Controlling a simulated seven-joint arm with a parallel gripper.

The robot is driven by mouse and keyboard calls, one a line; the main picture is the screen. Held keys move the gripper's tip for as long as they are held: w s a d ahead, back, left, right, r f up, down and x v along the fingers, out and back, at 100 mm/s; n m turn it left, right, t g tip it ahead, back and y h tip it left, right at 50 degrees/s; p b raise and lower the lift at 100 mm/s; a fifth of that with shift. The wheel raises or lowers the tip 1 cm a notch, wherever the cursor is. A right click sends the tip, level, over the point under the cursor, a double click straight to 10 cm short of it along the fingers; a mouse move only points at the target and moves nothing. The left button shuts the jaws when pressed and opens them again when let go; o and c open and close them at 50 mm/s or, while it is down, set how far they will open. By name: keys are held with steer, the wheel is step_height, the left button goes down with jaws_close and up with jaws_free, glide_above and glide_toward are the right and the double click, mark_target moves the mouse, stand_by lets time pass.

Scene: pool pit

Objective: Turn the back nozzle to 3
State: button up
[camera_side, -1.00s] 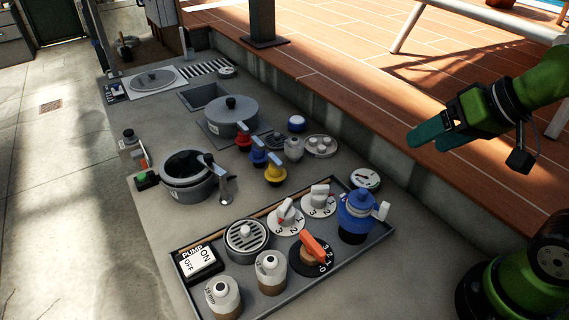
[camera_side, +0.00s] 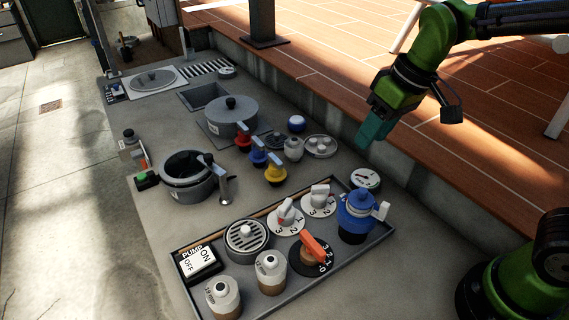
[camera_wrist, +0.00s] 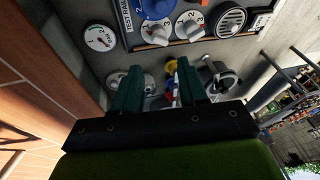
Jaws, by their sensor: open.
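My gripper (camera_side: 373,130) is in the air behind and above the tray, apart from everything. In the wrist view its green fingers (camera_wrist: 158,90) are spread and empty.
A blue valve (camera_side: 357,212) stands at the tray's right end, with a round gauge (camera_side: 365,179) behind it. A strainer (camera_side: 247,239), a pump switch (camera_side: 197,261) and white bottles (camera_side: 271,271) share the tray. Coloured valves (camera_side: 258,157) and a pot (camera_side: 231,115) stand further left.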

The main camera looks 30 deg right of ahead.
mark_target(320, 186)
steer(key=w+a+f+n+g+h, duration=0.1)
steer(key=w+a+n+g+h, duration=0.2)
steer(key=w+n, duration=0.65)
steer(key=shift+n+y, duration=0.4)
steer(key=shift+n, duration=0.15)
steer(key=f, duration=1.1)
steer(key=s+a+f, duration=0.1)
steer(key=f, duration=0.4)
steer(key=shift+f, duration=0.3)
jaws_close()
